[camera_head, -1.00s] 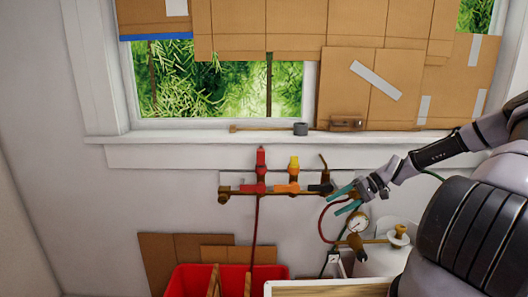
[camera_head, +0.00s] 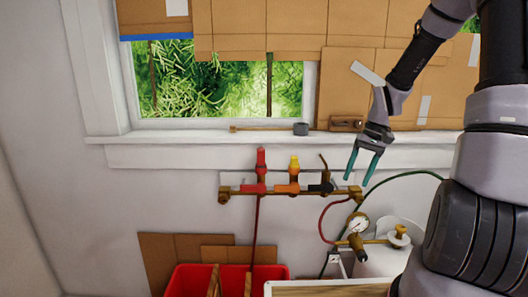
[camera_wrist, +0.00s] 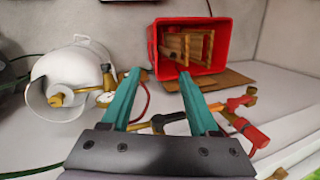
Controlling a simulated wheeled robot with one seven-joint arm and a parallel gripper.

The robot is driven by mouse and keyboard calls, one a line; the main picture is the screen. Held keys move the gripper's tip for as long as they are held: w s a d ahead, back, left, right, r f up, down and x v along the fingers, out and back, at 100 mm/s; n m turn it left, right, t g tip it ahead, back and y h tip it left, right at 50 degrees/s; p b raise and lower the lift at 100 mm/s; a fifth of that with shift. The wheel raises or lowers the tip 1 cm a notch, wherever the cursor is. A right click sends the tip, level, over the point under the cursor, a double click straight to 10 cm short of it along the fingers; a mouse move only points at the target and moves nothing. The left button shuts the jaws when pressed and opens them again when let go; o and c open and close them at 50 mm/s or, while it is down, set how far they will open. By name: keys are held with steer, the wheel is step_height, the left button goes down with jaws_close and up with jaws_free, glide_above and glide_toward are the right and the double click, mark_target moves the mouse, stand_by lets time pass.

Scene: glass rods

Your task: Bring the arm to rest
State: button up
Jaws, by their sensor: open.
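My gripper (camera_head: 360,167) is open and empty, with two teal fingers pointing down. In the head view it hangs in front of the window sill's lower trim, above the right end of the brass valve manifold (camera_head: 290,192) and apart from it. In the wrist view, my gripper (camera_wrist: 160,75) shows both fingers spread with nothing between them. My arm is raised at the right, in front of the cardboard. The manifold has red, orange and black valve handles. It also shows in the wrist view (camera_wrist: 165,119), partly hidden behind the fingers.
A pressure gauge (camera_head: 359,223) and brass fitting sit by a white tank (camera_head: 380,262) at lower right. A red bin (camera_head: 185,280) holding wooden pieces stands below the manifold. A grey tape roll (camera_head: 301,129) lies on the sill (camera_head: 200,137). The wall at left is clear.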

steer(key=s+a+r+m+t, duration=0.1)
steer(key=s+r+t, duration=0.3)
steer(key=s+r, duration=0.4)
steer(key=s+a+r+m+t+h, duration=0.1)
steer(key=s+r+t, duration=0.3)
steer(key=r, duration=1.3)
steer(key=shift+s+a+m, duration=0.4)
steer(key=shift+s+a, duration=0.2)
steer(key=shift+s, duration=1.6)
